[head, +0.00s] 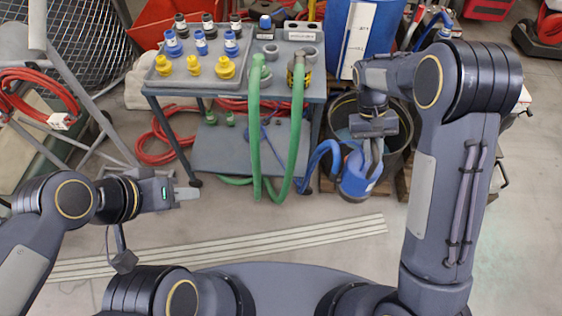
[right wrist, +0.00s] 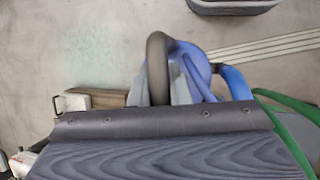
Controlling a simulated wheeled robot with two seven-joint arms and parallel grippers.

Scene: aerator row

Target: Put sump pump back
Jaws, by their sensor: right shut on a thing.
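The blue sump pump (head: 357,181) hangs from my right gripper (head: 374,158), which is shut on its dark handle. In the right wrist view the pump (right wrist: 204,88) shows below the dark curved handle (right wrist: 158,65). A blue hose (head: 322,152) runs from the pump to the left. In the head view the pump overlaps the near side of a dark round tub (head: 398,144); I cannot tell its height over the floor. My left gripper (head: 187,194) is away from the pump, over the floor at left, with nothing seen in it; its finger gap is unclear.
A grey cart (head: 237,150) holds blue and yellow fittings, with green hoses (head: 254,140) hanging over its front. A blue barrel (head: 382,28) stands behind the tub. Pale strips (head: 240,246) lie on the floor before the cart. Floor at right is mostly clear.

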